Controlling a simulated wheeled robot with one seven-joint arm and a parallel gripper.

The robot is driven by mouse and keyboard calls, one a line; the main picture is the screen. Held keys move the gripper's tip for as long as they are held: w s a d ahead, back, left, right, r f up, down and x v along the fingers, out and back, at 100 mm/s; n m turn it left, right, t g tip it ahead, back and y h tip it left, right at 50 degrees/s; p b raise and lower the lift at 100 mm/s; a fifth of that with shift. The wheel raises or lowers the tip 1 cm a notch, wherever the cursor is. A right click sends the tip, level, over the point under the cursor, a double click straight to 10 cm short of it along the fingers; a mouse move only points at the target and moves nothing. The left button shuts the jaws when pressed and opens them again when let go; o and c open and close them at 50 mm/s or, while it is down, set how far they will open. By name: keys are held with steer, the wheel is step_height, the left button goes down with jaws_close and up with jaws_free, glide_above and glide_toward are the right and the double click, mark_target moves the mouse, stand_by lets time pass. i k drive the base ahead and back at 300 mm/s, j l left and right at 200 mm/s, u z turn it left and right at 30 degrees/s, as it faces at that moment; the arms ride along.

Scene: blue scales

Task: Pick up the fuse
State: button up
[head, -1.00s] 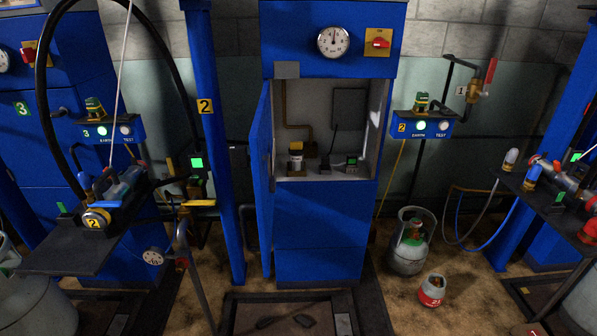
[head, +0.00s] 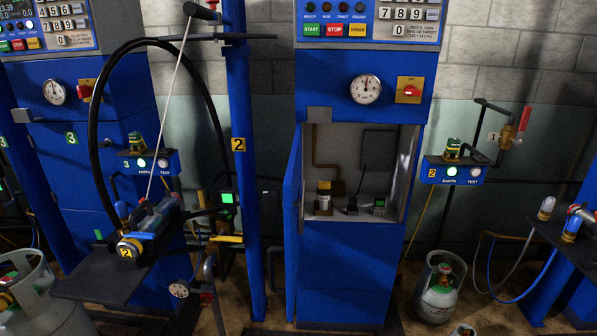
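The blue cabinet (head: 345,240) stands in the middle of the head view with its lower compartment open. My gripper is not in view.
The cabinet's blue door (head: 293,236) hangs open at the left of the opening. A blue post (head: 244,150) and a dark shelf (head: 98,283) with a hose coupling stand further left. A gas cylinder (head: 440,288) stands on the floor at right.

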mark_target(379, 203)
steer(key=i+j, duration=0.15)
steer(key=j, duration=0.2)
steer(key=i+j, duration=0.1)
steer(key=j, duration=0.3)
steer(key=i+j, duration=0.15)
steer(key=j, duration=0.2)
steer(key=i+j+z, duration=0.1)
steer(key=j, duration=0.3)
steer(key=i+l+u, duration=0.15)
steer(key=l, duration=0.65)
steer(key=l+u, duration=0.15)
steer(key=l, duration=0.65)
steer(key=i+l+u, duration=0.1)
steer(key=l, duration=0.5)
steer(key=i+l+u, duration=0.1)
steer(key=l, duration=0.5)
steer(key=l+u, duration=0.1)
steer(key=l, duration=0.5)
steer(key=i+l, duration=0.1)
steer(key=i, duration=0.2)
